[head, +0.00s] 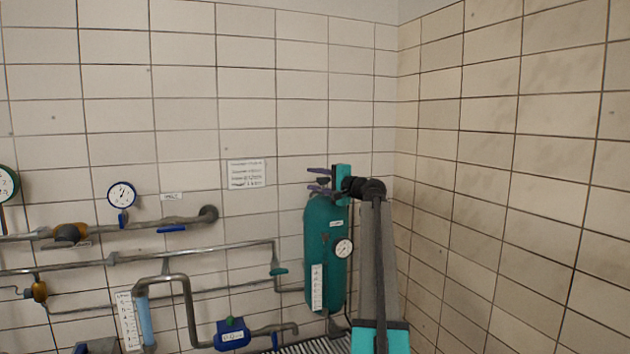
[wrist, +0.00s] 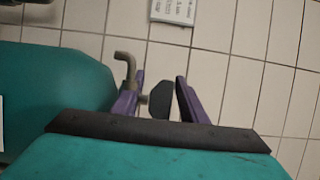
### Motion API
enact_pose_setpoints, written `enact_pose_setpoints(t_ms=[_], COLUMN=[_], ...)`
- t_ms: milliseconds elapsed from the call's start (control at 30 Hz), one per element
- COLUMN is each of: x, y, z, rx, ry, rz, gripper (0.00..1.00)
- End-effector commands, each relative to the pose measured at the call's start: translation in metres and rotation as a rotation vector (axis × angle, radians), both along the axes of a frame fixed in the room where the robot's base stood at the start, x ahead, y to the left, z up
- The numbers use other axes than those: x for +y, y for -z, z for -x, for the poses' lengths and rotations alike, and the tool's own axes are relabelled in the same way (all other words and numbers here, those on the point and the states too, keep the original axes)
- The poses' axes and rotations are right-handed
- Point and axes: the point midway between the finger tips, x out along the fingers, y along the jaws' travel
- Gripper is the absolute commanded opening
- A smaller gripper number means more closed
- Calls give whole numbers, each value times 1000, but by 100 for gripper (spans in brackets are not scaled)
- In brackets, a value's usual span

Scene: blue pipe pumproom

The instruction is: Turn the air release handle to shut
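The teal tank (head: 322,255) stands against the back wall near the corner; its rounded side shows at left in the wrist view (wrist: 50,85). A small brownish bent pipe (wrist: 125,62) sits by the tank's end in the wrist view. A dark rounded knob or handle (wrist: 160,99), likely the air release handle, lies between my two purple fingers. My gripper (wrist: 160,80) is open around it, with a gap visible on the right finger's side. In the head view my gripper (head: 312,179) is at the tank's top. Its hold on the handle is not clear there.
A gauge (head: 343,248) is on the tank's front. A paper sign (head: 245,173) hangs on the wall, left of my gripper. Pipes (head: 140,258) with valves and a blue-rimmed gauge (head: 122,195) run along the wall at left. The right wall (head: 500,170) is bare.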

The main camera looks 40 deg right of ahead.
Motion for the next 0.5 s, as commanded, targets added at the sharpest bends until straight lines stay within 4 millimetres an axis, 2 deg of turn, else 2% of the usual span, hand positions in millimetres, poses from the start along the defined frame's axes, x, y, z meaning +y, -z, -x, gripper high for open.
enact_pose_setpoints(t_ms=[100, 333, 500], x=[0, -1, 0], y=[0, 0, 0], z=[0, 1, 1], rx=[0, 0, 0], ry=[0, 1, 3], rz=[0, 0, 0], gripper=[39, 0, 0])
